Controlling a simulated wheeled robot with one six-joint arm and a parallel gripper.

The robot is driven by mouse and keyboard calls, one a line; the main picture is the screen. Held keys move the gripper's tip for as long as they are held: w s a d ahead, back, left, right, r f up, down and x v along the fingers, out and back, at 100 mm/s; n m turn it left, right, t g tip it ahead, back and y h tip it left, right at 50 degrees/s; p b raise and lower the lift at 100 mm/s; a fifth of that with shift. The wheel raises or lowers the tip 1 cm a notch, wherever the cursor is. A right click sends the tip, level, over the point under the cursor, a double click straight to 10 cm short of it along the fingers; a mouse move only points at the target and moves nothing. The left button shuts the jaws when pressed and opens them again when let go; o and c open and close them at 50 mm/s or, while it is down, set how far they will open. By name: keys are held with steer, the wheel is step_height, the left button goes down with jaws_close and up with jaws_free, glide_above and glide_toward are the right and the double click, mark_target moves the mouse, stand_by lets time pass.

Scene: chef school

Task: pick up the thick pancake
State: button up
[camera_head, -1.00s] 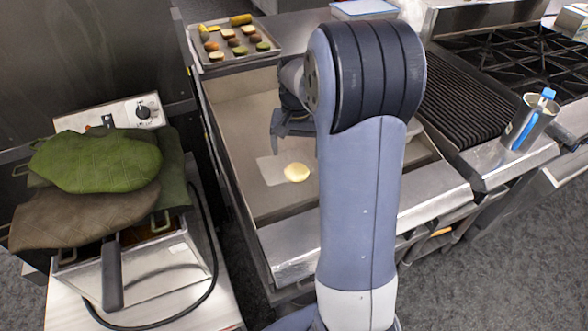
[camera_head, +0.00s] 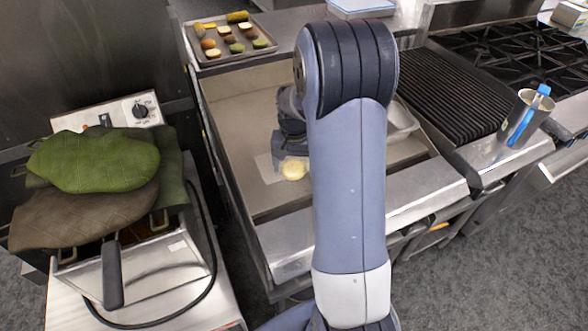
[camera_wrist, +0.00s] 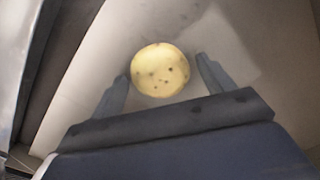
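The thick pancake (camera_head: 294,168) is a round, pale yellow disc with small dark specks. It lies on the flat griddle (camera_head: 240,110), at the edge of a lighter square patch. My gripper (camera_head: 290,150) is low over the griddle, right by the pancake, and partly hidden by my arm in the head view. In the wrist view the gripper (camera_wrist: 163,75) is open, with one finger on each side of the pancake (camera_wrist: 160,70). The left finger is close to the pancake's edge, and a gap shows at the right finger. I cannot tell whether either finger touches it.
A tray of sliced vegetables (camera_head: 232,42) stands behind the griddle. A metal pan (camera_head: 402,120) sits at the griddle's right, partly behind my arm. A ribbed grill (camera_head: 452,90) and a metal container (camera_head: 524,120) are further right. A fryer with green and brown mitts (camera_head: 95,160) is at left.

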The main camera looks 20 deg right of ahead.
steer(key=c, duration=0.9)
step_height(320, 180, up, 10)
steer(key=shift+r, duration=0.15)
step_height(320, 180, up, 6)
steer(key=m+g+y+p, duration=0.2)
steer(key=m+y+p, duration=0.45)
steer(key=p, duration=0.75)
glide_above(296, 168)
steer(key=s, duration=0.3)
steer(key=shift+w+d+m+h, duration=0.1)
steer(key=shift+d+m+h, duration=0.2)
steer(key=shift+m+h, duration=0.3)
